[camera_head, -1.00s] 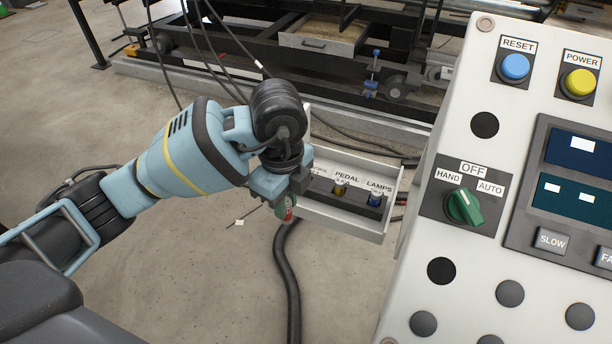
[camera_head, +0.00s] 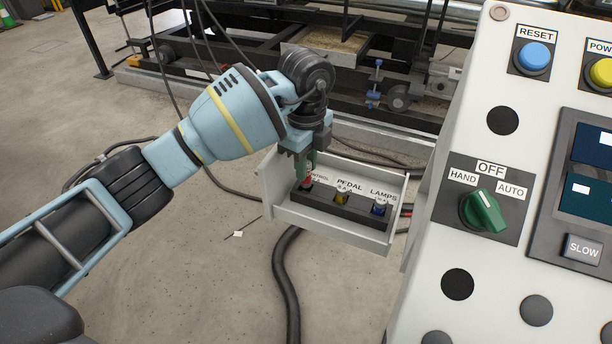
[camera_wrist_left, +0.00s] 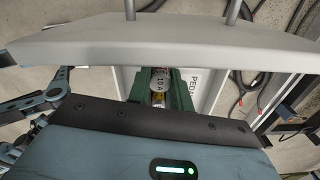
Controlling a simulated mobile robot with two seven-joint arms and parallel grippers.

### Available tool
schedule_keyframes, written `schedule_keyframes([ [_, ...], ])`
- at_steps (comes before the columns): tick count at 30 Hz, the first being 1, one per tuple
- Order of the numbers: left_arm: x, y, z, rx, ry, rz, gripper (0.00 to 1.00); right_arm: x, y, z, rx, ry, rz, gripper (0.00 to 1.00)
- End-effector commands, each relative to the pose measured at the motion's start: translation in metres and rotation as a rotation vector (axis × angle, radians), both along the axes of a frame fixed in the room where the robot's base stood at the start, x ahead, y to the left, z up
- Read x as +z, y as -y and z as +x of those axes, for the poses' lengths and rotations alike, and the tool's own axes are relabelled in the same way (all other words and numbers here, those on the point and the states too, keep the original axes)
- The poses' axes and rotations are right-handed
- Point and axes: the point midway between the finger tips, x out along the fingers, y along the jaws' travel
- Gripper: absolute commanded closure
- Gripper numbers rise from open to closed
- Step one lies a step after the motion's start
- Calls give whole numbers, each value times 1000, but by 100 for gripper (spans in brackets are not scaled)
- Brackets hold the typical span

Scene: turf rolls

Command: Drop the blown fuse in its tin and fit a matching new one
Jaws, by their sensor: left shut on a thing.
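My left gripper (camera_head: 306,168) points down over the left end of the open fuse box (camera_head: 335,235). Its green fingers are shut on a red fuse (camera_head: 307,181), which is at the left position of the black fuse block (camera_head: 325,200); whether it is seated cannot be told. In the left wrist view the fuse (camera_wrist_left: 159,78), its end marked 10 A, shows between the fingers. The left label is partly hidden. No tin can be made out. My right gripper is not in view.
A white control panel (camera_head: 420,290) with buttons and a green selector knob (camera_head: 482,211) stands close on the right. A black cable (camera_head: 287,285) runs down below the box. Dark machine framing is behind. The floor at the left is open.

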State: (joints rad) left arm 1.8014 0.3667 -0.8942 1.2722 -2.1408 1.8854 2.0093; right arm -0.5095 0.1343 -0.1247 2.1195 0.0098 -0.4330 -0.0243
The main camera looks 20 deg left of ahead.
Motion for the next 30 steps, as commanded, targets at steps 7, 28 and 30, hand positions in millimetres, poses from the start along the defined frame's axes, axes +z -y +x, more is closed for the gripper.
schedule_keyframes([
  [7, -28, 0, -1, 0, -4, 1, 100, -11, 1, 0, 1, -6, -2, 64],
  [28, -38, 0, -1, 1, -1, 1, 57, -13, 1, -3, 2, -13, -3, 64],
  [30, -38, 0, -1, 1, -1, 1, 57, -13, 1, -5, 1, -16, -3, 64],
])
